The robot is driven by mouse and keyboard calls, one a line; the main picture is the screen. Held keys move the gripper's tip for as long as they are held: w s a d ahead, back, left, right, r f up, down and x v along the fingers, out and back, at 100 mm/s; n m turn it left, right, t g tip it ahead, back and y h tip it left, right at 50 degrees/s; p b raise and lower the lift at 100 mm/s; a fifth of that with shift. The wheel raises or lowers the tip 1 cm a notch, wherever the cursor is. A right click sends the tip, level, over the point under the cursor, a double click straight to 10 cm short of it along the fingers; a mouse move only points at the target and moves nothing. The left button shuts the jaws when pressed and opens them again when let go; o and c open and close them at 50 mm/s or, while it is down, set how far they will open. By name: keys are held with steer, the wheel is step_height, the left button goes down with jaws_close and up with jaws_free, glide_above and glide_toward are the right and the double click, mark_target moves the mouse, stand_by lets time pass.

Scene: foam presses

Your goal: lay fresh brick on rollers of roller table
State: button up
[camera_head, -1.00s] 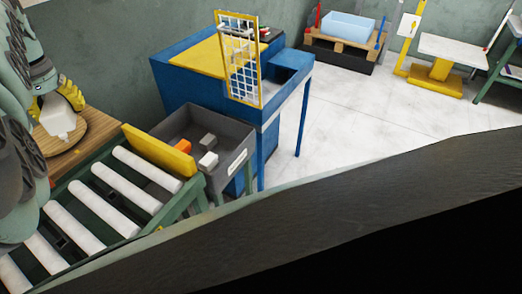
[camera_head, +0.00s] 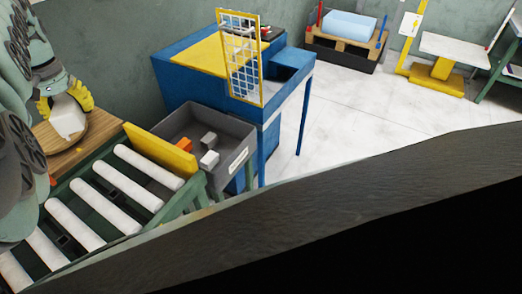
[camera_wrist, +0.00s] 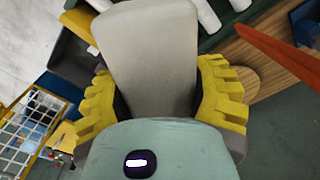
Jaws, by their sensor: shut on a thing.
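The fresh brick is a pale, off-white block (camera_head: 67,117) held by my gripper (camera_head: 66,103) at the left of the head view. The yellow ribbed fingers grip it on two sides. In the wrist view the brick (camera_wrist: 150,55) fills the middle between the fingers. The roller table (camera_head: 190,193) has a green frame and several white rollers (camera_head: 101,198) at lower left. The brick is apart from the rollers, over or near a wooden surface behind them; its exact height is hard to tell.
A yellow stop plate (camera_head: 160,150) stands at the roller table's far right end. Beyond it is a grey bin (camera_head: 232,143) with small white and orange blocks. A wooden top (camera_head: 102,138) lies behind the rollers. A blue press table (camera_head: 185,92) with yellow mesh guard stands further back.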

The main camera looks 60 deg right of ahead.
steer(key=shift+s+d+f, duration=0.2)
steer(key=shift+d, duration=0.15)
